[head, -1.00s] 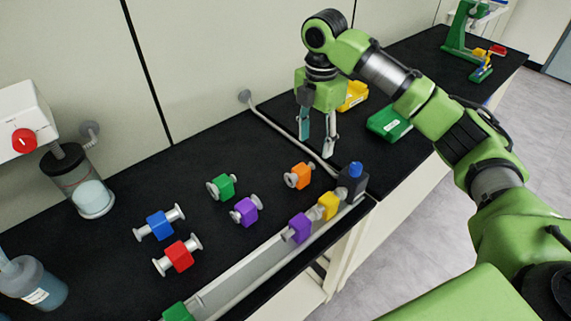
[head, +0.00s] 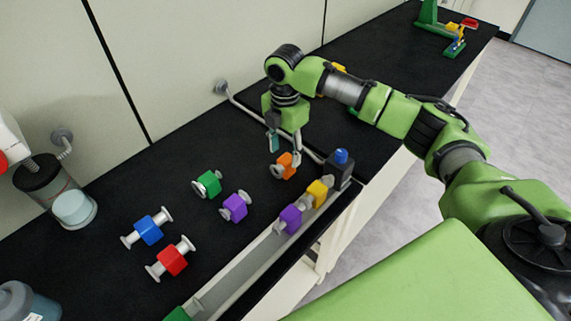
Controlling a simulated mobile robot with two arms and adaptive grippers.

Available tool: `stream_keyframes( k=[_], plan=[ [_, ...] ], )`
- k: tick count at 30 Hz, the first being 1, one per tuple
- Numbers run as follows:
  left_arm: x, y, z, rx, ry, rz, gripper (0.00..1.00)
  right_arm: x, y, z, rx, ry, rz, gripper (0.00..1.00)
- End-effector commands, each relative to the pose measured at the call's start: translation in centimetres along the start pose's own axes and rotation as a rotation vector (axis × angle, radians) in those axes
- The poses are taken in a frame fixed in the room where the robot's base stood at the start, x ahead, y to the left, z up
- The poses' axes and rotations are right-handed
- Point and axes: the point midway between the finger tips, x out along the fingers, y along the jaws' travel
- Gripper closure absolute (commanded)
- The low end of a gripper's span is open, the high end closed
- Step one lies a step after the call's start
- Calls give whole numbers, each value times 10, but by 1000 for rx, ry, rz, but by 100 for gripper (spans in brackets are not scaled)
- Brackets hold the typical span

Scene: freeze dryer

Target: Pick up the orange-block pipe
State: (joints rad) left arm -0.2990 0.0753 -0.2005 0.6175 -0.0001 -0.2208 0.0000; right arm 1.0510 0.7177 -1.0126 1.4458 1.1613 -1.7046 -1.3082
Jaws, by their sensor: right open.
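The orange-block pipe (head: 287,165) lies on the black bench top, behind the yellow and purple blocks of the rail. It has an orange block with pale metal flanges. My right gripper (head: 285,146) points down just above and behind it. Its two fingers are apart and hold nothing. The fingertips end close to the orange block; whether they touch it I cannot tell. My left gripper is not in view.
Other pipes lie to the left: green (head: 208,183), purple (head: 235,206), blue (head: 149,230) and red (head: 172,260). A pale rail (head: 245,268) holds purple (head: 290,218) and yellow (head: 318,192) blocks. A dark block with a blue cap (head: 341,164) stands close right of the orange pipe.

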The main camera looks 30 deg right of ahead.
Motion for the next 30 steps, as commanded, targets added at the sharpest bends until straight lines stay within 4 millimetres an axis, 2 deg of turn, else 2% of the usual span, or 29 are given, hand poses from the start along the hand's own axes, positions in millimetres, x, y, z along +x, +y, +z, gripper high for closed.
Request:
stream_keyframes(
  k=[3, 8, 16, 17, 21, 22, 30],
  plan=[
    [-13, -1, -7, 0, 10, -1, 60, 17, -2, 1, 1, 1, -6, 53],
    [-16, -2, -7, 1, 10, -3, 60, 38, -1, 1, -1, 0, -3, 53],
    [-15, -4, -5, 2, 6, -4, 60, 42, -1, 2, -1, -1, -1, 53],
    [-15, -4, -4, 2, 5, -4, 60, 42, -1, 2, -1, -1, -1, 58],
    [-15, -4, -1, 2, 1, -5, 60, 42, -1, 2, -1, -1, -1, 94],
    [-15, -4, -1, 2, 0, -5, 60, 42, -1, 2, -1, -1, -1, 100],
    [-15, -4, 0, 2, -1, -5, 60, 41, 0, 2, -1, -1, 0, 100]
  ],
)
